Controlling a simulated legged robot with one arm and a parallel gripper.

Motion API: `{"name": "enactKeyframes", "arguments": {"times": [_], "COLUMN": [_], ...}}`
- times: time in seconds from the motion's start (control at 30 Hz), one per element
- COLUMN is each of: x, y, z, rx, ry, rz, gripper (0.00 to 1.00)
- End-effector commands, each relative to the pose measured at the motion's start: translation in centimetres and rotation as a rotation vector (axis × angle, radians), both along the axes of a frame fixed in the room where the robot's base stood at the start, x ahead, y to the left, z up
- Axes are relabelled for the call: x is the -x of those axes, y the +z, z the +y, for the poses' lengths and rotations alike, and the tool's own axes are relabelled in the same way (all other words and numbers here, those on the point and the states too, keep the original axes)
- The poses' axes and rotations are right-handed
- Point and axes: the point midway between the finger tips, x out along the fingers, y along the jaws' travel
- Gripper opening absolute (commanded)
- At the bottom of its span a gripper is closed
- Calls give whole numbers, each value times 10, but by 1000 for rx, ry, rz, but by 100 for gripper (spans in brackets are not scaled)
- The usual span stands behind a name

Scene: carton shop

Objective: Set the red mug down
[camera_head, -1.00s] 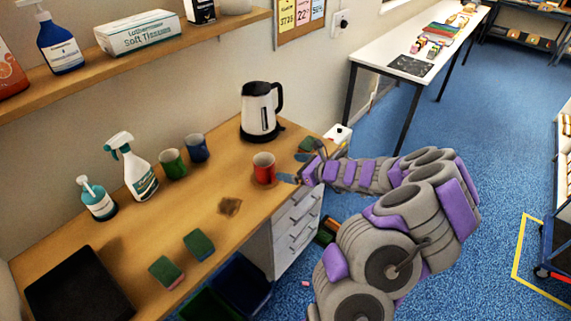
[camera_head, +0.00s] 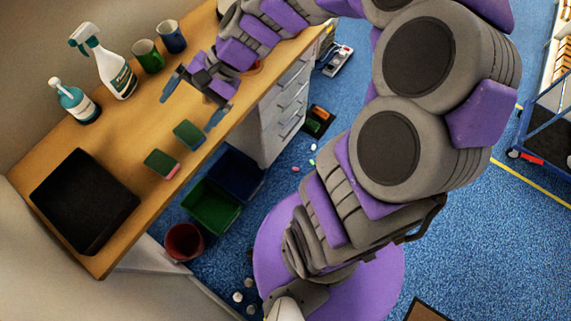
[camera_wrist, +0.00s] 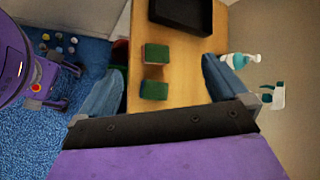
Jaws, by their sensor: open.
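The red mug is almost wholly hidden behind my arm in the head view. Only a small reddish sliver (camera_head: 258,66) shows at the desk's right edge, probably part of the mug. My gripper (camera_head: 191,102) is over the wooden desk (camera_head: 128,128), left of that sliver, with its blue fingers spread apart. In the wrist view my gripper (camera_wrist: 164,72) is open, with no mug between the fingers. Two green sponges (camera_head: 189,134) (camera_head: 161,163) lie on the desk near it.
A spray bottle (camera_head: 108,66), a pump bottle (camera_head: 73,102), a green mug (camera_head: 148,56) and a blue mug (camera_head: 171,37) stand along the wall. A black tray (camera_head: 85,200) lies at the near end. Bins, including a green one (camera_head: 212,208), stand on the floor below.

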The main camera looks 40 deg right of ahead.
Motion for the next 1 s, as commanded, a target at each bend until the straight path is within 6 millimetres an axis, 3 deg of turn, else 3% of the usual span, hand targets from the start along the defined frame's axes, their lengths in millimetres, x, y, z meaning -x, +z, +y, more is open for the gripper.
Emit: {"name": "enactKeyframes", "arguments": {"times": [0.03, 0.17, 0.3, 0.5, 0.7, 1.0], "x": [24, 83, 141, 198, 221, 222], "y": [1, -3, -9, -10, -8, -8], "z": [8, 7, -13, -55, -77, -79], "rx": [72, 254, 449, 667, 755, 760], "ry": [95, 329, 547, 750, 822, 828], "rz": [-27, -68, -86, -71, -54, -52], "gripper": [100, 100, 100, 100, 100, 100]}}
